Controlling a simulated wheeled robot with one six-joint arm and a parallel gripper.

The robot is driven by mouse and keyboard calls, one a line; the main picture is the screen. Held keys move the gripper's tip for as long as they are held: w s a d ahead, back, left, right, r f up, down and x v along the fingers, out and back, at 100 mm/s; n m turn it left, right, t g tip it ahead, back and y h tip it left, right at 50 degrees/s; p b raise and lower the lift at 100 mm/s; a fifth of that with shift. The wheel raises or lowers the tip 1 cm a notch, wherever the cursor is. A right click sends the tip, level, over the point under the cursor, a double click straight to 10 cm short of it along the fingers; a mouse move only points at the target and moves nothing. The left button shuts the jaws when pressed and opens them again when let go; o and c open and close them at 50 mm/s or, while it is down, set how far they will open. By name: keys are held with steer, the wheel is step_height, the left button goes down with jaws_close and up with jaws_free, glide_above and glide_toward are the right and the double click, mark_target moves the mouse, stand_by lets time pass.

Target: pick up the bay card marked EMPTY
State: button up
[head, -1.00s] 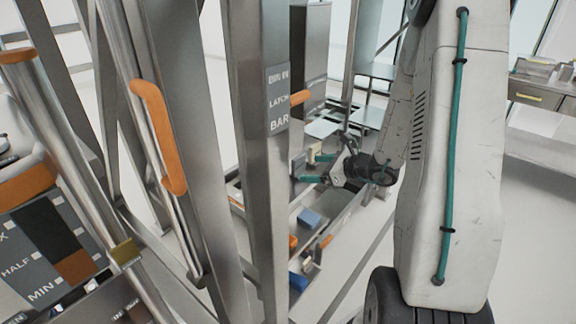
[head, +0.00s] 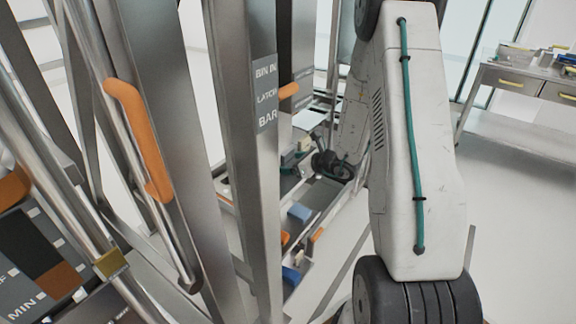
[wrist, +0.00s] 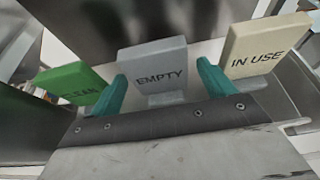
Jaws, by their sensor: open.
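The bay card marked EMPTY (wrist: 155,66) is a grey block with dark letters, upright in the middle of the wrist view. My gripper (wrist: 160,88) is open, with one teal finger to the left and one to the right of this card's lower part. I cannot tell whether either finger touches it. A green card marked CLEAN (wrist: 72,84) stands to the left, partly hidden by the left finger. A cream card marked IN USE (wrist: 255,52) stands to the right. In the head view my gripper (head: 308,148) is small and partly hidden behind my arm.
An orange handle (head: 140,140) is on a nearer frame. A blue block (head: 299,212) lies on the lower bench. Open floor is at the right.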

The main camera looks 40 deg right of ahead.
steer(key=c, duration=1.1)
